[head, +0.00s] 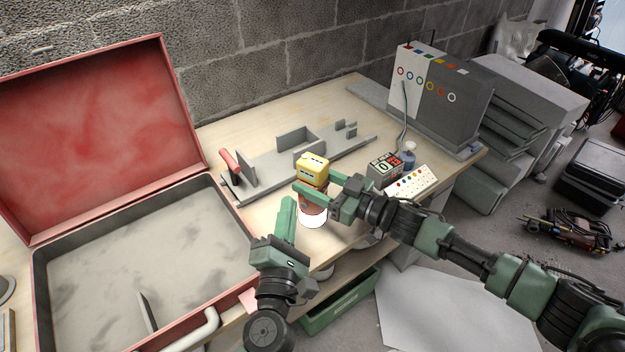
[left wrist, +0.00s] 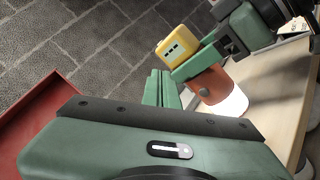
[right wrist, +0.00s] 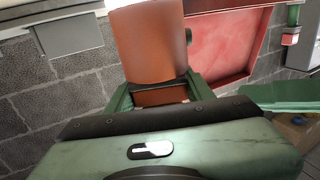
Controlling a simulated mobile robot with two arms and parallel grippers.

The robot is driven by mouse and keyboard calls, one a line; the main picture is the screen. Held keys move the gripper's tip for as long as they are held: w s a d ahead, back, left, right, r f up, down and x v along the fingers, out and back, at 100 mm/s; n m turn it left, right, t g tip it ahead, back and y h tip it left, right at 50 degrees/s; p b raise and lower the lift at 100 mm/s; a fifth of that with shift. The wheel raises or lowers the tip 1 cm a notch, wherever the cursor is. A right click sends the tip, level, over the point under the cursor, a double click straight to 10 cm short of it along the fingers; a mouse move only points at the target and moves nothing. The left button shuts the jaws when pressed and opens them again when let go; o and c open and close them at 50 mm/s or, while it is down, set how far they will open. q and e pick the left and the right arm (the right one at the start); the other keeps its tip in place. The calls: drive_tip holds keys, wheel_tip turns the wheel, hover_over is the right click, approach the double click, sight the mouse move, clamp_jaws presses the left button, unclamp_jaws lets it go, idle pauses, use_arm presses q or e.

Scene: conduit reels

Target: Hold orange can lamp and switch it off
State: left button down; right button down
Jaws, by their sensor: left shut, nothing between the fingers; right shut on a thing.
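The orange can lamp (head: 313,201) is held over the table's front part, its bright white end (head: 312,218) facing down. My right gripper (head: 314,184) is shut around the lamp body. In the right wrist view the orange body (right wrist: 152,45) sits between the fingers, with a small dark nub (right wrist: 188,36) on its side. A yellow block (head: 312,167) shows right above the lamp; I cannot tell whether it is joined to it. My left gripper (head: 289,203) is shut and empty, just left of the lamp. The left wrist view also shows the lamp (left wrist: 211,84) beyond its fingertips.
An open red case (head: 120,300) lies at the left. A grey rack (head: 290,160) with a red-handled tool (head: 229,163) is behind the lamp. A digit display box (head: 384,168), a white button panel (head: 411,181) and a grey control unit (head: 440,92) stand to the right.

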sight(314, 216)
use_arm(q)
drive_tip(key=s+a+f+n+g+y, duration=0.1)
drive_tip(key=f+n, duration=0.1)
drive_tip(key=s+a+f+n+g+y, duration=0.1)
drive_tip(key=f+n+y, duration=0.1)
drive_tip(key=s+a+f+n+g+y, duration=0.1)
drive_tip(key=f+n, duration=0.1)
drive_tip(key=f, duration=0.1)
drive_tip(key=shift+s+a+n+g+y, duration=0.1)
drive_tip(key=shift+s+n+g+y, duration=0.2)
drive_tip(key=shift+s+n+y, duration=0.1)
drive_tip(key=shift+f, duration=0.15)
drive_tip(key=shift+w+d, duration=0.75)
drive_tip(key=shift+w, duration=0.45)
drive_tip(key=shift+w+d, duration=0.8)
drive_tip(key=shift+w, duration=0.4)
drive_tip(key=shift+w+d, duration=0.75)
drive_tip(key=shift+w, duration=0.45)
drive_tip(key=shift+w, duration=0.15)
